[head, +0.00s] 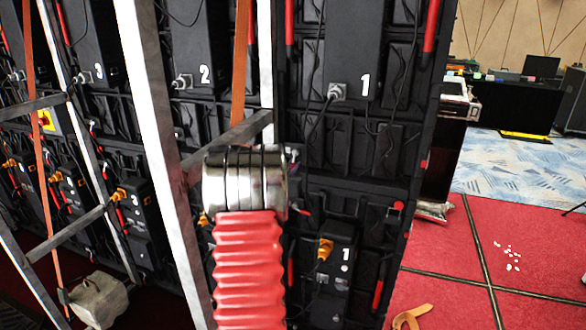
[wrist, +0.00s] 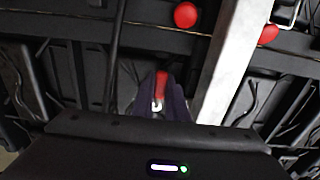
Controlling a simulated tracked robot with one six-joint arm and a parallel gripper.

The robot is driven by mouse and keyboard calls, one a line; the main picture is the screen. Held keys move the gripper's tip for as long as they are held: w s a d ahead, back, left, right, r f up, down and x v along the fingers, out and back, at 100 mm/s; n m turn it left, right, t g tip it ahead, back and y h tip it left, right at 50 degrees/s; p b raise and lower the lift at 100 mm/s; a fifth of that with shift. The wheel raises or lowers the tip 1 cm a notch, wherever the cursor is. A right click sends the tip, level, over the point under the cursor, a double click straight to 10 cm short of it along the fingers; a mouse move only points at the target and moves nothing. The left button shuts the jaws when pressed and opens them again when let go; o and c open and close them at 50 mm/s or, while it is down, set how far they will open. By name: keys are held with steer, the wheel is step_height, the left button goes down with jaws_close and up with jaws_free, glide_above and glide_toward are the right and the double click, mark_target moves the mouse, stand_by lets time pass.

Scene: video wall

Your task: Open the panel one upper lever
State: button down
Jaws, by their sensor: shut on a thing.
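Panel one (head: 340,60) is the black video-wall back marked with a white "1". Red levers show on it at the upper right (head: 431,25) and upper left (head: 290,22). In the wrist view my gripper (wrist: 160,98), with dark fingers, is shut on a red lever (wrist: 161,84) with a pale metal part at its lower end. The fingers hide the lever's sides. In the head view my red-sleeved arm and its metal wrist cover most of the gripper and the spot it grips.
A pale metal upright (head: 160,150) and a grey diagonal brace (head: 225,140) stand left of my wrist. Black cables hang on the panel. In the wrist view a metal beam (wrist: 232,65) passes close right of the fingers.

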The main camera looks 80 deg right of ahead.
steer(key=shift+s+n, duration=0.15)
steer(key=shift+n, duration=0.25)
steer(key=s+n, duration=0.1)
steer(key=n, duration=0.2)
steer(key=r+n, duration=0.1)
steer(key=n, duration=0.2)
steer(key=s+n, duration=0.1)
steer(key=n, duration=0.1)
steer(key=shift+s+a+r+n, duration=0.15)
steer(key=shift+s+r+n, duration=0.1)
steer(key=shift+s+n, duration=0.15)
steer(key=n, duration=0.1)
steer(key=r+n, duration=0.1)
steer(key=n, duration=0.2)
steer(key=shift+s+r, duration=0.2)
steer(key=shift+s, duration=0.15)
steer(key=shift+s+r+n, duration=0.1)
steer(key=shift+r+n, duration=0.25)
steer(key=shift+n, duration=0.75)
steer(key=shift+s+r+n, duration=0.1)
steer(key=shift+r+n, duration=0.2)
steer(key=shift+n, duration=0.8)
steer(key=c, duration=1.7)
jaws_free()
steer(key=shift+c, duration=0.2)
steer(key=shift+a, duration=0.15)
